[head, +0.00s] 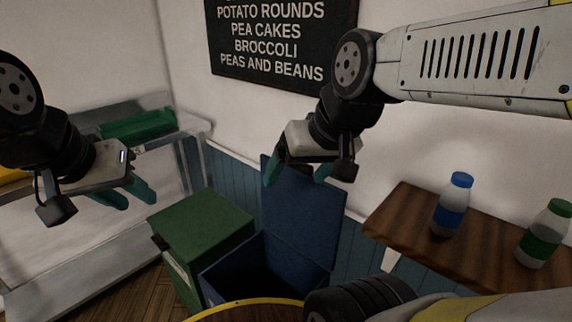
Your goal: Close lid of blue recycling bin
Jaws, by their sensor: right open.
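The blue recycling bin (232,268) stands on the floor at the lower middle of the head view, its dark inside showing. Its blue lid (305,222) is open and stands upright towards the wall. My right gripper (297,174) is open and empty, at the lid's top edge with its fingers pointing down. One finger shows left of the lid's upper left corner, the other in front of its upper part; I cannot tell whether they touch it. My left gripper (126,194) is open and empty, well left of the blue bin.
A green bin (203,228) with its lid shut stands directly left of the blue bin. A wooden shelf (405,222) on the right holds a blue-capped bottle (452,205) and a green-capped bottle (543,235). A metal table (60,270) with a green tray (137,125) is at left.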

